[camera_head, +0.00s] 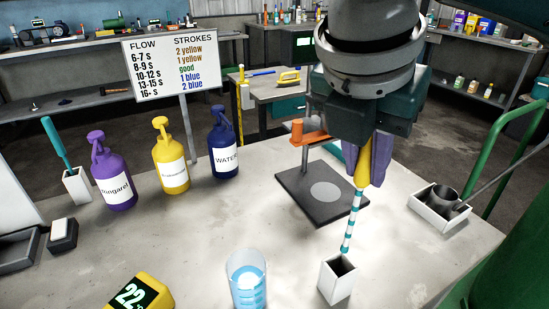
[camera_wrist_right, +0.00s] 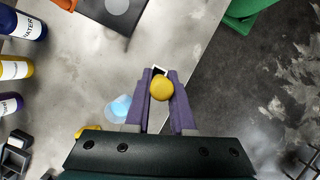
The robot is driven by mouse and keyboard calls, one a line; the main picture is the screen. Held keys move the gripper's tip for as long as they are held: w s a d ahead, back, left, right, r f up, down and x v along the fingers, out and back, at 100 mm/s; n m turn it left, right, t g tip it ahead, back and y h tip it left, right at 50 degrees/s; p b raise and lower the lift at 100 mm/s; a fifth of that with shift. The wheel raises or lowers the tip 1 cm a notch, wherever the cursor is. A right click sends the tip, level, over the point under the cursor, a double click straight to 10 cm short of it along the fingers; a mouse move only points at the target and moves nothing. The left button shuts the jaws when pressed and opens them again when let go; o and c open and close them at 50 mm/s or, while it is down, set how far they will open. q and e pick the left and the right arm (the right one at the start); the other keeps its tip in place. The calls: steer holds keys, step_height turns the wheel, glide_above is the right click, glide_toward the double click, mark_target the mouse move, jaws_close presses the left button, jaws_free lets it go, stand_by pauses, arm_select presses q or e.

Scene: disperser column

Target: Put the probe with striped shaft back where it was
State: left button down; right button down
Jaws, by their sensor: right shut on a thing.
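The probe with striped shaft (camera_head: 351,222) has a yellow handle and a white-and-teal striped shaft. My right gripper (camera_head: 364,170) is shut on its yellow handle, and the shaft hangs nearly upright, slightly tilted, with its tip above and a little right of the white square holder (camera_head: 336,279). The holder is open at the top and looks empty. In the right wrist view the round yellow handle end (camera_wrist_right: 162,89) sits between the purple fingers (camera_wrist_right: 161,95), with part of the white holder (camera_wrist_right: 159,71) behind it. My left gripper is not in view.
A clear beaker with blue liquid (camera_head: 247,280) stands left of the holder. A yellow timer (camera_head: 140,294) reads 22. Purple (camera_head: 112,178), yellow (camera_head: 170,163) and blue (camera_head: 223,148) bottles stand at left. A stand with a dark base (camera_head: 300,200) is behind. A white tray (camera_head: 432,217) holds a dark cup.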

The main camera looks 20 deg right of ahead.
mark_target(349, 226)
step_height(349, 226, down, 6)
steer(key=shift+f, duration=0.1)
step_height(349, 226, down, 4)
steer(key=shift+f+b, duration=0.15)
steer(key=shift+b, duration=0.35)
steer(key=shift+f, duration=0.1)
steer(key=c, duration=0.8)
jaws_free()
steer(key=shift+o, duration=0.2)
